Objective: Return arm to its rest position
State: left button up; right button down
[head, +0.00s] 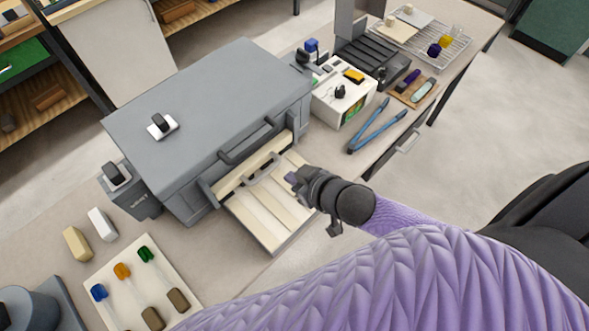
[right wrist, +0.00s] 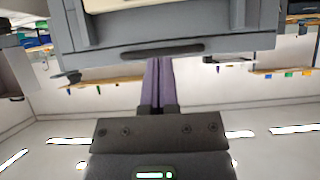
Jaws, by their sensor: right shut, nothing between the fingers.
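My right arm, in a purple quilted sleeve, reaches from the lower right of the head view. Its gripper (head: 292,178) is beside the right side of the lowered front door of a grey box-shaped oven or kiln (head: 215,110). In the right wrist view its two purple fingers (right wrist: 158,65) are together with nothing between them. They point toward the underside and handle of the grey door (right wrist: 150,47). I cannot tell whether they touch it. A cream tray with a handle (head: 265,195) lies on the open door. My left gripper is not in view.
A cream tray (head: 110,275) with blue, orange and green-tipped tools lies at the lower left. Blue tongs (head: 375,128), a white control unit (head: 345,95) and a wire rack (head: 440,50) stand along the bench to the right. Open floor (head: 500,130) lies beyond the bench's right edge.

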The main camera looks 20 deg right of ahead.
jog(key=s+r+m+g+h, duration=0.1)
jog(key=s+r+g+h, duration=0.15)
jog(key=s, duration=0.35)
jog(key=s+r+m+g+h, duration=0.1)
jog(key=s+r+g, duration=0.1)
jog(key=s+g, duration=0.35)
jog(key=s+f+b, duration=0.2)
jog(key=f+b, duration=0.3)
jog(key=f, duration=0.9)
jog(key=s+f+b, duration=0.2)
jog(key=f+b, duration=0.4)
jog(key=f, duration=0.8)
pick_arm(q)
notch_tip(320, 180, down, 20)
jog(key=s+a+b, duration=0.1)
jog(key=b, duration=0.8)
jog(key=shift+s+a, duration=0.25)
pick_arm(e)
jog(key=s+d+f+g, duration=0.1)
jog(key=s+d+f, duration=0.1)
jog(key=s+f, duration=0.5)
jog(key=s+d+f+g, duration=0.1)
jog(key=s+f, duration=0.6)
jog(key=f, duration=0.7)
jog(key=shift+d+f+n, duration=0.25)
jog(key=shift+d+n, duration=0.05)
jog(key=shift+d, duration=0.1)
